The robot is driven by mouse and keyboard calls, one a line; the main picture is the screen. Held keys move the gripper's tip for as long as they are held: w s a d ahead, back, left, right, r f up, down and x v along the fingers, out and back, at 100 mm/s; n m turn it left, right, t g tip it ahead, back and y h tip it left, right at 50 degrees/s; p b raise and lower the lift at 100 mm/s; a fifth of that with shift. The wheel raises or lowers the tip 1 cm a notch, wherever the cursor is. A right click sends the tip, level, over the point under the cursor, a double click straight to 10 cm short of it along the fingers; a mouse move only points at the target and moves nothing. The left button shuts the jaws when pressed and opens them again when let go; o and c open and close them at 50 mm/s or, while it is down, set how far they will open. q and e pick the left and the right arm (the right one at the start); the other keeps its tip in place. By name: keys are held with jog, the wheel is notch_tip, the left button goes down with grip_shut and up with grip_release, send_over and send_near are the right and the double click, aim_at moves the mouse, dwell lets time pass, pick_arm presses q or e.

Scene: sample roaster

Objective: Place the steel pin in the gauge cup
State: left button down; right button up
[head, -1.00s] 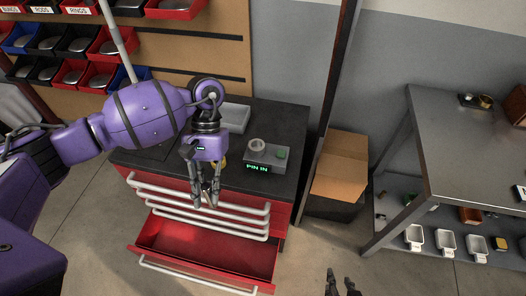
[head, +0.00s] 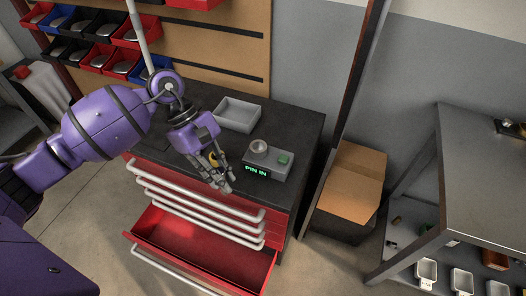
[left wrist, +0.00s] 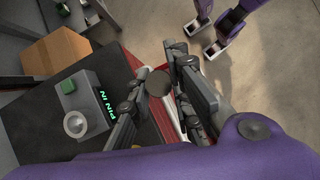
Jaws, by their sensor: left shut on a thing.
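The gauge is a grey box (head: 270,166) on the dark bench top, with a green button (head: 283,160) and a lit "PIN IN" display. Its pale round gauge cup (head: 259,148) is open at the top; it also shows in the left wrist view (left wrist: 76,123). My left gripper (head: 224,184) is just left of and in front of the gauge, near the bench's front edge. In the left wrist view it is shut on a dark round-ended thing (left wrist: 158,83), seen end-on, which looks like the steel pin.
A grey tray (head: 236,115) lies behind the gauge. The bottom red drawer (head: 200,250) stands open below several drawer handles. A cardboard box (head: 352,185) and a metal table (head: 485,165) stand to the right.

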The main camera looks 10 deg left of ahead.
pick_arm(q)
jog(key=w+a+r+n+t+b, duration=0.45)
jog(key=w+r+n+t, duration=0.35)
jog(key=n, duration=0.6)
jog(key=shift+y, duration=0.5)
jog(key=w+d+f, duration=0.3)
jog(key=f, duration=0.1)
jog(key=w+d+f, duration=0.3)
jog(key=w+f, duration=0.1)
jog(key=w+d+f, duration=0.3)
jog(key=w+f, duration=0.1)
jog(key=f, duration=0.1)
jog(key=shift+w+d, duration=0.15)
jog(key=shift+f, duration=0.15)
jog(key=shift+f, duration=0.2)
jog(key=c, duration=1.6)
grip_release()
